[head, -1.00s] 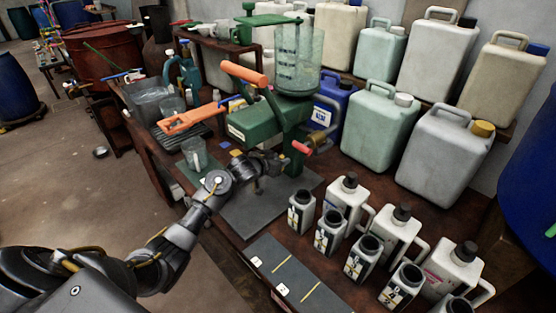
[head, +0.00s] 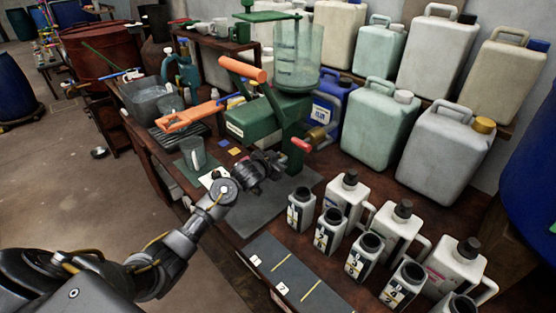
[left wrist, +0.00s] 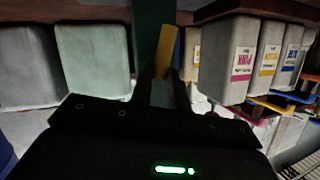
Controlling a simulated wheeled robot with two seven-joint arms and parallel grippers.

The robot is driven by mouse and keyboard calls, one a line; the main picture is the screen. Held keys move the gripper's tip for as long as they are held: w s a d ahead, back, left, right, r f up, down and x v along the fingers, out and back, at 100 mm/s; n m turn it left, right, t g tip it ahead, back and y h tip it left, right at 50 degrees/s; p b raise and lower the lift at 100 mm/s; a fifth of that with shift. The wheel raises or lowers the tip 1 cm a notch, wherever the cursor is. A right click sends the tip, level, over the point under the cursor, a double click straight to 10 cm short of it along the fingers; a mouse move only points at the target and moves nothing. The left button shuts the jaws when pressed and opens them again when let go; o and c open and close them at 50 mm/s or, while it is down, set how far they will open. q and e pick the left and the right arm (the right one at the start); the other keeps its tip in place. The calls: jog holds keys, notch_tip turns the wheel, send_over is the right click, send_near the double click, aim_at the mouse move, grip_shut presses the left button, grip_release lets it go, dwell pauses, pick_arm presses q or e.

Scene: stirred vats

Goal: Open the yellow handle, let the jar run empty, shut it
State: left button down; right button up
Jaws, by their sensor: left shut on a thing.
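The clear greenish jar (head: 297,62) stands upright on the green machine (head: 262,118); I cannot tell its liquid level. A yellow handle (left wrist: 166,48) shows in the left wrist view between the dark fingertips of my left gripper (left wrist: 164,75). The gripper is shut on it. In the head view my left gripper (head: 276,164) is low in front of the machine, and the yellow handle cannot be made out there. A brass fitting (head: 318,136) and a red-tipped lever (head: 302,145) sit just above the gripper. My right gripper is not in view.
Orange levers (head: 243,69) stick out from the machine to the left. Several small open bottles (head: 301,210) stand close on the right, with large canisters (head: 380,122) behind. A dark mat (head: 262,212) lies bare below the gripper.

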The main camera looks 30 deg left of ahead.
pick_arm(q)
jog(key=c, duration=1.5)
grip_release()
jog(key=shift+c, duration=0.2)
jog(key=shift+o, duration=1)
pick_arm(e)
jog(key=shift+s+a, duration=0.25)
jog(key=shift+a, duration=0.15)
pick_arm(q)
jog(key=v, duration=1)
jog(key=shift+s+r, duration=0.2)
jog(key=shift+s, duration=0.2)
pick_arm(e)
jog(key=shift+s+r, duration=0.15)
pick_arm(q)
jog(key=shift+a, duration=0.1)
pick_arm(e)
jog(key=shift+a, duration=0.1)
